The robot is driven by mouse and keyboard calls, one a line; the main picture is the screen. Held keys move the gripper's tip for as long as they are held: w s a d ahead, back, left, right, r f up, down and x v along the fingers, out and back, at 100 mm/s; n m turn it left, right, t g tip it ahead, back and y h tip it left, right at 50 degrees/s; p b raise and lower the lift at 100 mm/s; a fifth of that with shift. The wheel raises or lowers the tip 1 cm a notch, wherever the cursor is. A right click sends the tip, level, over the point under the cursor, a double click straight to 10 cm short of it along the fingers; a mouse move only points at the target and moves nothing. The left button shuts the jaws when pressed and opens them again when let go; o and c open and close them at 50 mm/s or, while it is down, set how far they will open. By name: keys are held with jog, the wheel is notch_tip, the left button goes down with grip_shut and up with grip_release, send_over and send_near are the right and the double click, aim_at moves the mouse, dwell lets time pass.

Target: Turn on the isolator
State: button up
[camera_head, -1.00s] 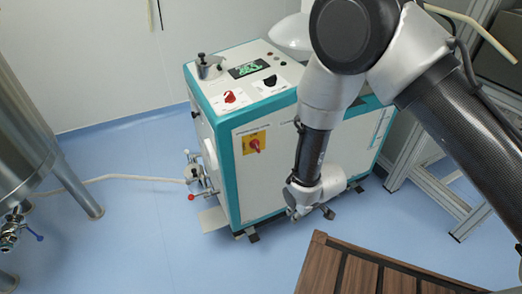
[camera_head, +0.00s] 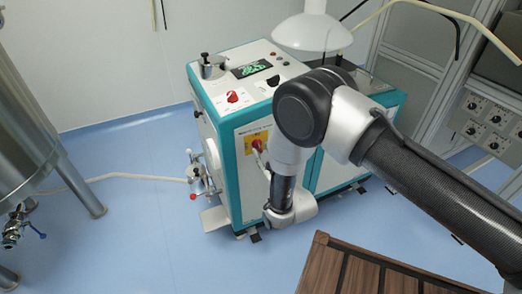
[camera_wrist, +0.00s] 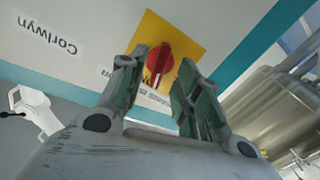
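The isolator is a red rotary knob on a yellow square plate (camera_head: 249,136) on the front of a white and teal machine (camera_head: 240,184). In the wrist view the red knob (camera_wrist: 159,62) shows between my fingertips, with the yellow plate (camera_wrist: 187,40) behind it. My gripper (camera_wrist: 163,65) is open and points at the plate, with one finger to each side of the knob in the picture. I cannot tell whether either finger touches it. In the head view my arm covers the area just right of the plate and mostly hides the gripper.
The machine's top has another red knob (camera_head: 233,96) and a green display (camera_head: 250,68). A steel tank (camera_head: 30,130) stands at left. A hose (camera_head: 120,177) runs across the floor to the machine. A brown slatted surface (camera_head: 365,272) lies at the front. Blue floor is clear between.

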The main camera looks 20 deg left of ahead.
jog(key=shift+x, duration=1.4)
grip_shut()
jog(key=shift+m, duration=1.6)
grip_release()
